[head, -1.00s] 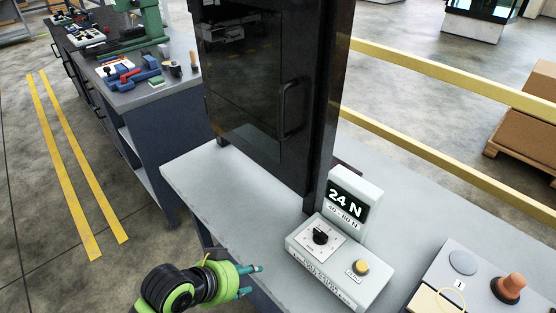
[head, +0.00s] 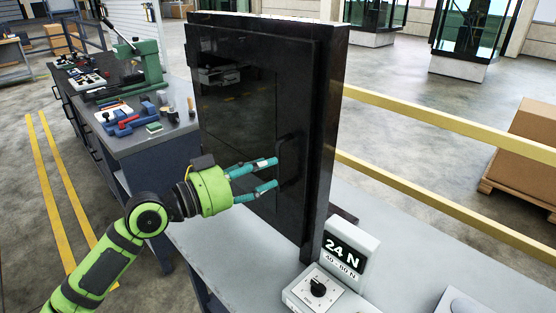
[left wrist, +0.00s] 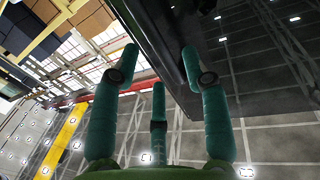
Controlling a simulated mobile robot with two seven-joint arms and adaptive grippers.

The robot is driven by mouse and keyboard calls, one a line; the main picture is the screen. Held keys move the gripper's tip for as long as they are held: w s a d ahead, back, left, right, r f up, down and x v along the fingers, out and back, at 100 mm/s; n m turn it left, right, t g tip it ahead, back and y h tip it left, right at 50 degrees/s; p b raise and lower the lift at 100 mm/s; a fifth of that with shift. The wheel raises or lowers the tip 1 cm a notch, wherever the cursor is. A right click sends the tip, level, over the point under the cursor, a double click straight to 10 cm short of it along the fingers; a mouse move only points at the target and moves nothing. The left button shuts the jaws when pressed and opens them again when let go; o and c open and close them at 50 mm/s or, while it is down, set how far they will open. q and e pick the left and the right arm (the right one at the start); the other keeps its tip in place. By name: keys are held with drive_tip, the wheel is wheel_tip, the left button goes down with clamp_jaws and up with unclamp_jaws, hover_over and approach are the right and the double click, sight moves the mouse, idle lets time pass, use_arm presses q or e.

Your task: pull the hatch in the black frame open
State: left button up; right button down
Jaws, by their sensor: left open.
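The hatch (head: 235,115) is a dark glossy panel set in a tall black frame (head: 323,130) on the grey bench. It looks closed, flush with the frame. A black upright bar handle (head: 281,146) is on its right side. My left gripper (head: 275,172) is open, its teal fingers pointing right with their tips at the handle. I cannot tell whether they touch it. In the left wrist view, the open fingers (left wrist: 158,55) show with a dark bar (left wrist: 150,35) running between them; the glossy dark surface lies to the right. My right gripper is not in view.
A display box reading 24 N (head: 347,252) with a dial stands in front of the frame's right foot. A dark workbench (head: 140,120) with tools is at left. Yellow rails (head: 440,122) and cardboard boxes (head: 525,140) are at right, beyond the bench.

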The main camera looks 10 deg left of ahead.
sight(276, 167)
use_arm(q)
drive_tip(key=p+x, duration=0.1)
drive_tip(key=x, duration=0.3)
drive_tip(key=shift+w, duration=0.1)
drive_tip(key=shift+f, duration=0.1)
clamp_jaws()
